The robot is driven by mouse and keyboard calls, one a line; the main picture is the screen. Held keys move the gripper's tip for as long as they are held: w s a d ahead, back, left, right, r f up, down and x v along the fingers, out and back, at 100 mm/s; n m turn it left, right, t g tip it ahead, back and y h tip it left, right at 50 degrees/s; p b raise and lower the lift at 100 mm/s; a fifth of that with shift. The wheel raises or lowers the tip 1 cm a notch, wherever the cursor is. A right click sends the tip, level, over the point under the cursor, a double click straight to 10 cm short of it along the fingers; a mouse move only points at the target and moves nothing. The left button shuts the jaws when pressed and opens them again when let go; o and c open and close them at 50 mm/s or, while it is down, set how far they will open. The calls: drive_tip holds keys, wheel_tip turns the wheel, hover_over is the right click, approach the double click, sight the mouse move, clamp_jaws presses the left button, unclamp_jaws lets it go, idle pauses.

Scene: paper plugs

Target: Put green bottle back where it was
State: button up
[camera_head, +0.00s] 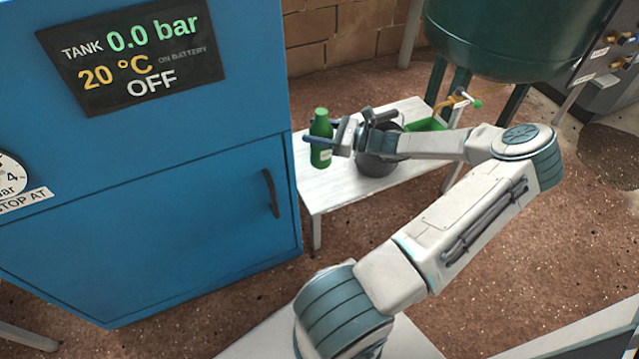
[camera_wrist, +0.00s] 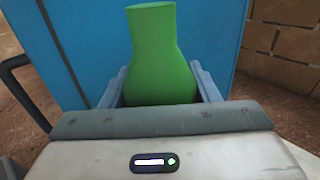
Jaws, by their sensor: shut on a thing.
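The green bottle (camera_head: 321,140) has a narrow neck and a pale label, and it is upright at the left end of the white bench. My gripper (camera_head: 325,139) reaches in from the right and is shut around the bottle. In the wrist view the green bottle (camera_wrist: 160,55) stands between the two fingers of my gripper (camera_wrist: 160,90), its neck tilted slightly in the picture. Whether its base touches the bench or hangs just above it I cannot tell. The wrist view hides its lower part.
The white bench (camera_head: 335,195) also bears a dark pot (camera_head: 376,163), partly behind my gripper, and a green tray (camera_head: 428,125). A blue cabinet (camera_head: 150,200) stands close on the left, with a dark handle (camera_head: 270,193). A large green tank (camera_head: 500,35) stands behind the bench.

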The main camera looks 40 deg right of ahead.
sight(318, 154)
drive_tip(key=s+d+f+m+t+h+p, duration=0.1)
drive_tip(key=s+d+f+m+h+p, duration=0.15)
drive_tip(key=s+d, duration=0.6)
drive_tip(key=shift+n, duration=0.35)
drive_tip(key=w+a+f+b, duration=0.1)
drive_tip(key=w+a+f, duration=0.1)
drive_tip(key=w, duration=0.1)
drive_tip(key=w+a+f+b, duration=0.1)
drive_tip(key=w+a+f, duration=0.2)
drive_tip(key=w+a+f+b, duration=0.1)
drive_tip(key=w+a+f, duration=0.1)
drive_tip(key=w, duration=0.1)
drive_tip(key=shift+a+f+b, duration=0.15)
drive_tip(key=shift+a+b, duration=0.05)
drive_tip(key=shift+b, duration=0.1)
drive_tip(key=shift+a+f, duration=0.1)
drive_tip(key=shift+f, duration=0.05)
drive_tip(key=shift+f+b, duration=0.95)
drive_tip(key=shift+f, duration=0.85)
drive_tip(key=shift+f, duration=0.2)
drive_tip(key=o, duration=0.9)
